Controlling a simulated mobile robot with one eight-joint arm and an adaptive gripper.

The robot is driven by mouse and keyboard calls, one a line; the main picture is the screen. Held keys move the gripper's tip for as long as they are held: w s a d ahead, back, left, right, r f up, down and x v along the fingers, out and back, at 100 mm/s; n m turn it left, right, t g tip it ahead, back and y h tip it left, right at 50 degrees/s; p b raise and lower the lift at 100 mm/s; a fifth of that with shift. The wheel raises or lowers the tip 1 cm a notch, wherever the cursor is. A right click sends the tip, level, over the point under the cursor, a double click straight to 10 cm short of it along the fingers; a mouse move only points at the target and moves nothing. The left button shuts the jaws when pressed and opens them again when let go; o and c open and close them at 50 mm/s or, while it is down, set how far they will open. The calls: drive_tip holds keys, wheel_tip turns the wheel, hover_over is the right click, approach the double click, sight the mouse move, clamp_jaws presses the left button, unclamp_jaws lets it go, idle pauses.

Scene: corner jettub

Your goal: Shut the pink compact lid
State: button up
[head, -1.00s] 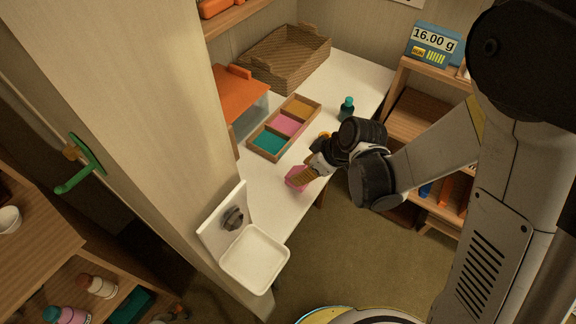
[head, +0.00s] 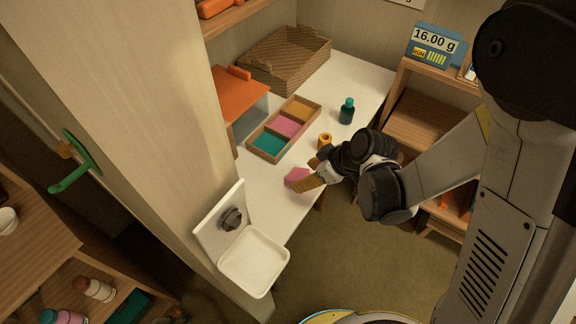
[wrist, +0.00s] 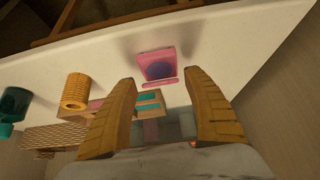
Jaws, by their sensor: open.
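The pink compact (head: 296,177) lies near the front edge of the white counter, partly hidden by my gripper in the head view. In the wrist view the compact (wrist: 157,64) shows as a pink square with a darker round middle and a narrow pink strip along its lower side. The exact angle of its lid cannot be told. My gripper (head: 306,185) is just right of it, its tan fingers pointing toward it. In the wrist view the two fingers (wrist: 162,100) are apart with nothing between them, and the compact is beyond their tips.
A yellow ring-shaped thing (head: 324,140) and a teal bottle (head: 347,111) stand behind my gripper. A tray with coloured compartments (head: 262,158) lies farther left, and a woven basket (head: 246,73) stands at the back. A white soap dish (head: 233,280) is at the front left.

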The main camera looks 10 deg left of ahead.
drive_tip(key=shift+d+r, duration=0.1)
drive_tip(key=shift+p+v, duration=0.6)
drive_tip(key=shift+v, duration=0.75)
drive_tip(key=shift+s+d, duration=0.1)
wheel_tip(320, 180, up, 6)
drive_tip(key=p, duration=0.4)
drive_tip(key=s+d+r+m+t+h, duration=0.2)
drive_tip(key=d+r+m, duration=0.4)
drive_tip(key=d, duration=0.5)
drive_tip(key=s+d+r+m+t+h, duration=0.2)
drive_tip(key=s+d+r+m+h, duration=0.2)
drive_tip(key=d+r, duration=0.7)
drive_tip(key=s+m, duration=0.2)
drive_tip(key=m, duration=0.1)
drive_tip(key=shift+s+r+m+t, duration=0.3)
drive_tip(key=shift+s, duration=0.05)
